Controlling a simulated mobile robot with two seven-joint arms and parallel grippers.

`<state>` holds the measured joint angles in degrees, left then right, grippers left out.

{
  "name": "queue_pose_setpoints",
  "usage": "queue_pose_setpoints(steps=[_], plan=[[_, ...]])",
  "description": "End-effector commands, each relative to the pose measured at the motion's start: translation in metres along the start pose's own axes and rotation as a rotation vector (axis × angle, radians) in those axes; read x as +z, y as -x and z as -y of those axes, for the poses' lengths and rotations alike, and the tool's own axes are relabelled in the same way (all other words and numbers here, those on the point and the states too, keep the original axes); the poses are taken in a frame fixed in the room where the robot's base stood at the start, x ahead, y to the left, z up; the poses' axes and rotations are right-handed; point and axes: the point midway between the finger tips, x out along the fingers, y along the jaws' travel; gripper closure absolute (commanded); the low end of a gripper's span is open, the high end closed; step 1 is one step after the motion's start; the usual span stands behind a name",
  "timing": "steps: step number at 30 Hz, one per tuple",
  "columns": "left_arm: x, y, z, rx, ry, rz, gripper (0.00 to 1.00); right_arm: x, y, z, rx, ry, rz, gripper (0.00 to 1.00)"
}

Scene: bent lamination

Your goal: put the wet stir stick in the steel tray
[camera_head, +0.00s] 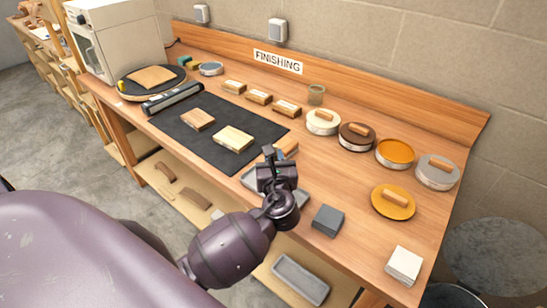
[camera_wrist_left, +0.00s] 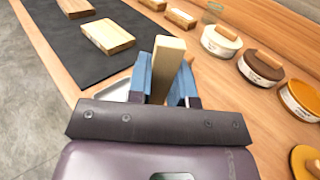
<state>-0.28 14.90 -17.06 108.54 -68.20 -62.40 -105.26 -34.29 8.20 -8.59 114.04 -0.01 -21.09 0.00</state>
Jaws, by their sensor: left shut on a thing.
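My left gripper (camera_head: 280,165) is over the front edge of the workbench, near the black mat. In the left wrist view, its two blue fingers (camera_wrist_left: 167,88) are shut on a pale wooden stick (camera_wrist_left: 168,52), whose end points away from the camera. Whether it is wet cannot be told. A light metal tray (camera_wrist_left: 121,91) lies on the bench just beyond and left of the fingers, partly covered by them. My right gripper is out of view.
On the black mat (camera_head: 195,133) lie wooden blocks (camera_head: 233,138). Several round tins (camera_head: 357,136) stand along the bench's back right. A grey block (camera_head: 328,220) and a white pad stack (camera_head: 404,265) sit near the front edge. A grey tray (camera_head: 300,280) is on the lower shelf.

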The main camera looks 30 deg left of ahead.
Motion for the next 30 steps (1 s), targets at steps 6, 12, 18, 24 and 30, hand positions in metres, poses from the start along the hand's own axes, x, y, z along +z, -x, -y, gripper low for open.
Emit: queue_pose_setpoints(steps=[6,12,18,24,30], plan=[[-0.003,0.0,0.0,0.0,0.0,0.0,0.66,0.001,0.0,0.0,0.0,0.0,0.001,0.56],[-0.003,0.0,0.0,0.0,0.0,0.0,0.55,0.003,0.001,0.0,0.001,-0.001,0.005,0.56],[0.0,0.0,0.0,0.0,0.001,0.0,0.55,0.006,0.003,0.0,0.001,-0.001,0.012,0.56],[-0.001,0.021,0.0,0.0,0.002,-0.003,0.55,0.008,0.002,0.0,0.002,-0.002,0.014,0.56],[-0.001,0.06,0.0,0.0,0.002,-0.004,0.55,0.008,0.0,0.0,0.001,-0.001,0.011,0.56]])
